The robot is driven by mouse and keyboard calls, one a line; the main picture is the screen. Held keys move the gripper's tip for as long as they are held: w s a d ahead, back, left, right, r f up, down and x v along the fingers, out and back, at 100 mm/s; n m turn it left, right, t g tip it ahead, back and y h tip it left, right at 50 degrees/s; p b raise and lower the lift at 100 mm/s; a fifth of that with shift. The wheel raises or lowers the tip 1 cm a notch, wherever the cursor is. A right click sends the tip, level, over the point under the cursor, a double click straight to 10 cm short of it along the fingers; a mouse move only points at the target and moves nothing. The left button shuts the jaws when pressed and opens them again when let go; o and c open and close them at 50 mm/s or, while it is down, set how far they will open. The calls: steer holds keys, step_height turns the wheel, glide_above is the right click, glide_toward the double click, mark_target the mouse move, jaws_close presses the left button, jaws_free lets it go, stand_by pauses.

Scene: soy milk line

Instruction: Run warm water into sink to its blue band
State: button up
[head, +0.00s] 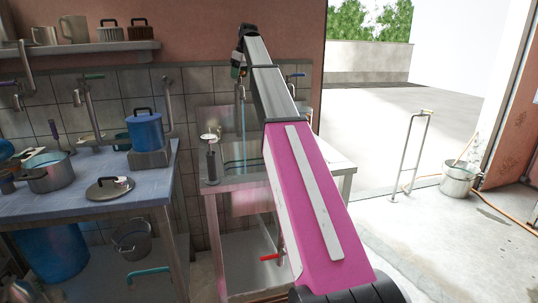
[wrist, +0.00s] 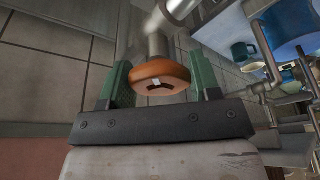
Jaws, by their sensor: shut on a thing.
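My gripper (wrist: 161,68) is shut on a round orange tap knob (wrist: 150,74) with a small pale mark on its face. The knob sits at the end of a grey pipe, with one green finger on each side of it. In the head view my gripper (head: 239,70) is at the wall above the sink, partly hidden by my arm. A thin bluish stream of water (head: 243,122) falls below it into the sink (head: 225,183). My arm covers the sink's right part. The water level and the blue band are too small to tell.
A blue-tiled table (head: 70,205) stands left, with a blue lidded pot (head: 145,129), a loose lid (head: 109,189) and a pan (head: 49,174). A red-handled valve (head: 271,257) is under the sink. The floor at right is mostly clear, with a metal bucket (head: 458,186).

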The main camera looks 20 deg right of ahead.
stand_by(0.3)
steer(key=n+g, duration=0.1)
steer(key=n, duration=0.3)
steer(key=shift+y, duration=0.4)
steer(key=shift+n, duration=0.3)
steer(key=n, duration=0.2)
steer(key=n+g, duration=0.1)
steer(key=n, duration=0.1)
steer(key=shift+n+g, duration=0.3)
stand_by(5.9)
